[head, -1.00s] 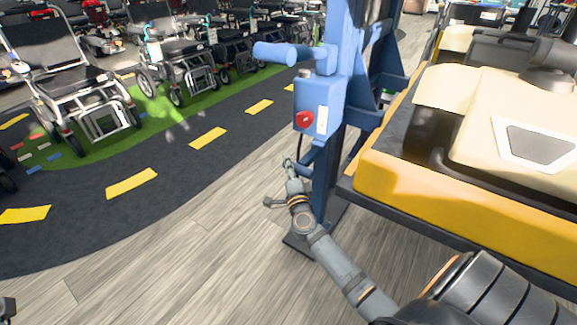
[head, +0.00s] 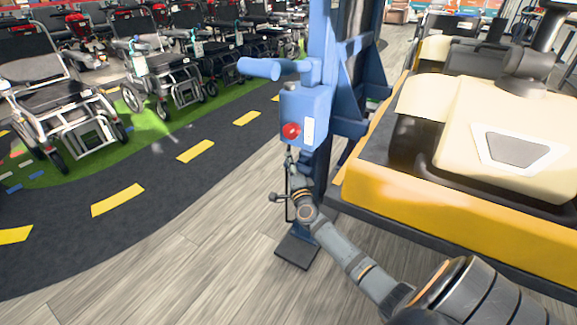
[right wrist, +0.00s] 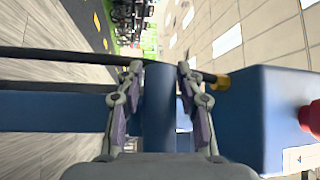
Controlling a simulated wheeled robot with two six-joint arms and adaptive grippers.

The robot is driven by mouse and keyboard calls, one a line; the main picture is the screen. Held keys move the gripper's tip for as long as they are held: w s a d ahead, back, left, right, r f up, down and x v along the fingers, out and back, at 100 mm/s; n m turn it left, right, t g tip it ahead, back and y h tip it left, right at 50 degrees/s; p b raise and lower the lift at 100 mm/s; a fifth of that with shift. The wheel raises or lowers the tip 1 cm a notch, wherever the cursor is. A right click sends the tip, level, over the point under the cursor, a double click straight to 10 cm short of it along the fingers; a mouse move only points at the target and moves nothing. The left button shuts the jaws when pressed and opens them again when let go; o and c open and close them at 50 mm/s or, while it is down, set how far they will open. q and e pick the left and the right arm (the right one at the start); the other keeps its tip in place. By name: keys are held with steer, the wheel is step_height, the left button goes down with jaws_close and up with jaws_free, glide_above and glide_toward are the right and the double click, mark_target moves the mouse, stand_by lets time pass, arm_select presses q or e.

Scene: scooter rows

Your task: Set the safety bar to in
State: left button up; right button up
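A blue post (head: 318,35) carries a short blue bar (head: 260,68) sticking out to the left and a blue box (head: 303,112) with a red knob (head: 291,131). I cannot tell for certain which part is the safety bar. My right gripper (head: 291,160) is just below the box, close to the post. In the right wrist view, a round blue tube (right wrist: 158,110) lies between the two fingers of the right gripper (right wrist: 160,72). The fingers stand apart, with a narrow gap visible at the right finger. My left gripper is out of view.
A yellow and cream machine (head: 450,215) stands close to the right of the post. The post's dark foot plate (head: 298,251) rests on the wood floor. Several wheelchairs (head: 60,95) stand at the back left. The floor at front left is clear.

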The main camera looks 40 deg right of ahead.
steer(key=shift+o, duration=0.9)
steer(key=shift+f, duration=0.1)
steer(key=v, duration=1.2)
